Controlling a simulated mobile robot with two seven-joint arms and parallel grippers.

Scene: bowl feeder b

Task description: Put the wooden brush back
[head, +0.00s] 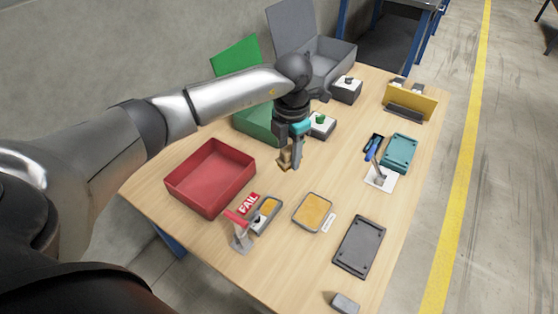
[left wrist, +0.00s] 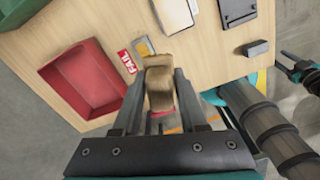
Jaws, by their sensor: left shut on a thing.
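My left gripper (head: 291,161) is shut on the wooden brush (head: 284,158), over the middle of the table. In the left wrist view the brush (left wrist: 160,92) is a tan wooden block between the two fingers of my left gripper (left wrist: 162,82). The fingers hide part of the brush, and I cannot tell how high it is above the table.
A red bin (head: 211,177) stands left of the gripper. A red-handled stand and FAIL sign (head: 249,204) are beside a small grey tray (head: 264,214). A shallow tray with an orange-yellow filling (head: 312,212) and dark plate (head: 359,246) lie in front. Green and grey lidded boxes stand behind.

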